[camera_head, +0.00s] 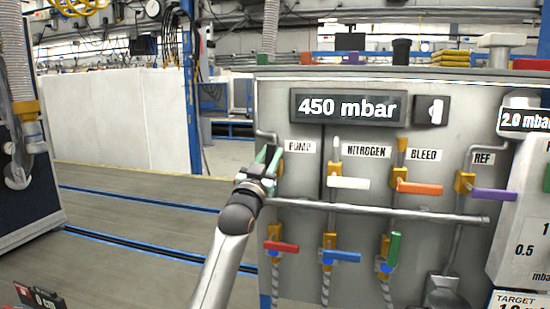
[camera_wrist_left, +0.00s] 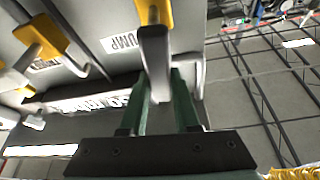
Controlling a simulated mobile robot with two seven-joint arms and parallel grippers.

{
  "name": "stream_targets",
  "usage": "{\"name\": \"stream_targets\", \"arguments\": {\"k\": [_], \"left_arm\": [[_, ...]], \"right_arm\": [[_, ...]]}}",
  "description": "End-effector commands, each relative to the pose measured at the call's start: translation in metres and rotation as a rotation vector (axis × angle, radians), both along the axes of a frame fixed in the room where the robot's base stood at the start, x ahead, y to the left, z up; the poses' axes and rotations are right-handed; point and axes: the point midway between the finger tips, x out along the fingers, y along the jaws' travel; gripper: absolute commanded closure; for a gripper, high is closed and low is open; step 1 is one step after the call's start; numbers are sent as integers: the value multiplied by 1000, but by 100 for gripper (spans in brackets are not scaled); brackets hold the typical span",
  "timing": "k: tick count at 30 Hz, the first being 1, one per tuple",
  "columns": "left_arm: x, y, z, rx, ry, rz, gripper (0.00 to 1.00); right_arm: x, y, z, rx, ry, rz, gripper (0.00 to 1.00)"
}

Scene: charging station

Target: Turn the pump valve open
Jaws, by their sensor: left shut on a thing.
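The pump valve is at the left of the grey panel (camera_head: 300,92), beside its PUMP label (camera_head: 300,146), mostly hidden behind my left gripper (camera_head: 268,161) in the head view. My left gripper (camera_wrist_left: 160,85) is shut on this handle. I cannot tell from the head view exactly how far the handle is turned. The display (camera_head: 346,107) reads 450 mbar. My right gripper is not in view.
To the right are the white nitrogen handle (camera_head: 348,183), orange bleed handle (camera_head: 418,187) and purple REF handle (camera_head: 494,195). A horizontal pipe (camera_head: 380,209) runs below them. Red (camera_head: 282,246), blue (camera_head: 342,257) and green (camera_head: 394,249) handles sit lower. The floor at left is open.

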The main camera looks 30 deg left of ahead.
Motion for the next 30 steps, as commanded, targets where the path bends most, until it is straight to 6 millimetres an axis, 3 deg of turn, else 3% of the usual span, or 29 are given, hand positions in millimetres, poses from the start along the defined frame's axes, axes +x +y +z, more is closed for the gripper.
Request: {"name": "stream_targets", "arguments": {"k": [9, 26, 27, 30], "left_arm": [[-1, 6, 0, -125, -29, -1, 100], [-2, 8, 0, -152, -38, -1, 100], [-2, 8, 1, -152, -38, -1, 67], [-2, 8, 1, -150, -39, -1, 56]], "right_arm": [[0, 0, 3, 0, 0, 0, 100], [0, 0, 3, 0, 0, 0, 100], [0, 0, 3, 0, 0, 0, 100], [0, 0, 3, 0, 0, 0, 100]]}}
